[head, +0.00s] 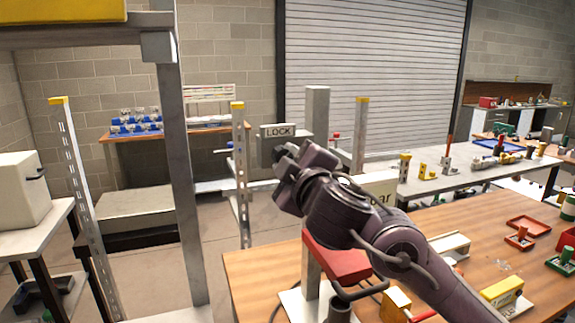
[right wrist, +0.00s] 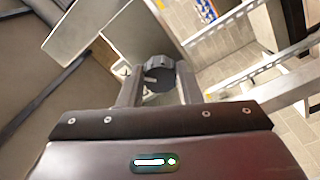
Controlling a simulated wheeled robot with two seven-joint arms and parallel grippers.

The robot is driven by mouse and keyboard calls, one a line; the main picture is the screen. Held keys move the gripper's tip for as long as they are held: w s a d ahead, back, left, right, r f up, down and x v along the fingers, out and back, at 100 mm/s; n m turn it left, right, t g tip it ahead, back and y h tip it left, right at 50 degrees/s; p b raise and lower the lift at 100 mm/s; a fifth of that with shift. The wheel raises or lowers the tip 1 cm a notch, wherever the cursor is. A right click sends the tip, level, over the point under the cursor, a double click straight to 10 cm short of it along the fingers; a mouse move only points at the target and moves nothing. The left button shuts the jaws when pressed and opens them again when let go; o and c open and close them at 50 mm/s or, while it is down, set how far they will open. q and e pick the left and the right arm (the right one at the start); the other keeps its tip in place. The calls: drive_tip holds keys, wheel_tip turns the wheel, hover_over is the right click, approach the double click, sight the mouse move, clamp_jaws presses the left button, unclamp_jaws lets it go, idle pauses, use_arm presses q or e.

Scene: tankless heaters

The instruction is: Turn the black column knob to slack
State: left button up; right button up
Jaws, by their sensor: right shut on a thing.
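The black column knob (right wrist: 160,72) is round and ridged, with a pale mark on its lower left face. It shows in the right wrist view between the two fingers of my right gripper (right wrist: 160,88), which is shut on it. In the head view, my right gripper (head: 283,172) is at a grey box with a LOCK label (head: 279,131), beside a grey column (head: 317,112). The gripper hides most of the knob there. No slack label can be read. My left gripper is not in view.
A wooden table (head: 255,270) with a red block (head: 338,262) and several small fixtures lies below my right arm. A tall grey post (head: 180,190) stands at left. Slotted posts with yellow caps (head: 238,106) stand near the box. Open floor lies left of the table.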

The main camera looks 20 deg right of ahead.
drive_tip(key=n, duration=0.6)
drive_tip(key=shift+b, duration=0.35)
drive_tip(key=shift+n, duration=0.4)
drive_tip(key=o, duration=1)
drive_tip(key=shift+r, duration=0.1)
drive_tip(key=s, duration=0.2)
drive_tip(key=s+p, duration=0.1)
drive_tip(key=s, duration=0.2)
drive_tip(key=s+p, duration=0.1)
drive_tip(key=s, duration=0.1)
drive_tip(key=shift+s+d+f, duration=0.2)
drive_tip(key=shift+s+d, duration=0.05)
drive_tip(key=shift+s, duration=0.15)
